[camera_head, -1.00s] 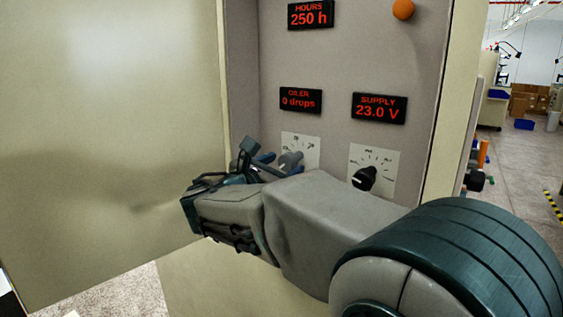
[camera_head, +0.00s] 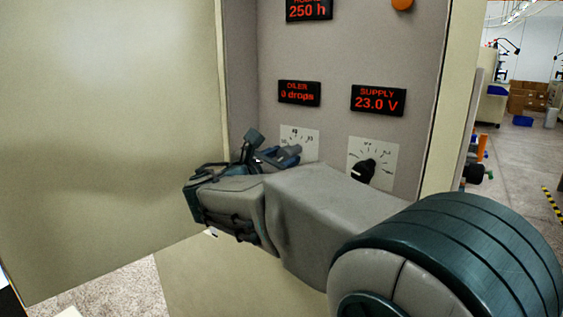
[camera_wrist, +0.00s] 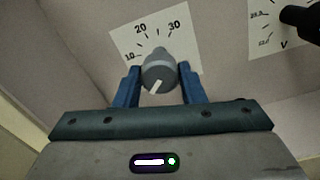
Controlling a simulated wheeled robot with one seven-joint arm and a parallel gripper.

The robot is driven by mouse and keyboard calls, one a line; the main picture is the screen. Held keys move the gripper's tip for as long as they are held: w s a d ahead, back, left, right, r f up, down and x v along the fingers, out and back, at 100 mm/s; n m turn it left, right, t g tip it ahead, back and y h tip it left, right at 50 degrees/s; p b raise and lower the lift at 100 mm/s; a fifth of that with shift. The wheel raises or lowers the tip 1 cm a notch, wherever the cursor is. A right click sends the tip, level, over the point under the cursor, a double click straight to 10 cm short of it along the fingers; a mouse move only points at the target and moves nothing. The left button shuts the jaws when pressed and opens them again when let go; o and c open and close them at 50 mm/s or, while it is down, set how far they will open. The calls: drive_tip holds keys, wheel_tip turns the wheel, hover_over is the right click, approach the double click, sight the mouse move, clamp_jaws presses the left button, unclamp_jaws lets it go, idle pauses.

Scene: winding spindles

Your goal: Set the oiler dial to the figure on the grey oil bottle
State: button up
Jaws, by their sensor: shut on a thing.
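The oiler dial (camera_wrist: 158,72) is a grey knob on a white scale plate (camera_wrist: 125,42) with the figures 10, 20 and 30. Its white pointer line faces down and slightly left in the wrist view. My gripper (camera_wrist: 159,82) is shut on the dial, with a blue finger on each side. In the head view my gripper (camera_head: 284,156) covers most of the dial. The oiler display (camera_head: 299,93) above reads 0 drops. The grey oil bottle is not in view.
An hours display (camera_head: 309,9) reads 250 h, beside an orange lamp (camera_head: 402,4). A large pale panel (camera_head: 110,130) stands to the left.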

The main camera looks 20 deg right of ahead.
drive_tip(key=m+b, duration=0.3)
drive_tip(key=b, duration=0.2)
drive_tip(key=shift+f+m+b, duration=0.35)
drive_tip(key=shift+m, duration=0.05)
drive_tip(key=m+b, duration=0.4)
drive_tip(key=b, duration=0.2)
drive_tip(key=shift+m, duration=0.3)
drive_tip(key=m+b, duration=0.4)
drive_tip(key=b, duration=0.1)
drive_tip(key=shift+r+m+b, duration=0.15)
drive_tip(key=shift+m+b, duration=0.75)
drive_tip(key=shift+m, duration=0.25)
drive_tip(key=shift+r+m+b, duration=0.15)
drive_tip(key=shift+m+b, duration=0.7)
drive_tip(key=shift+m, duration=0.3)
drive_tip(key=o, duration=1)
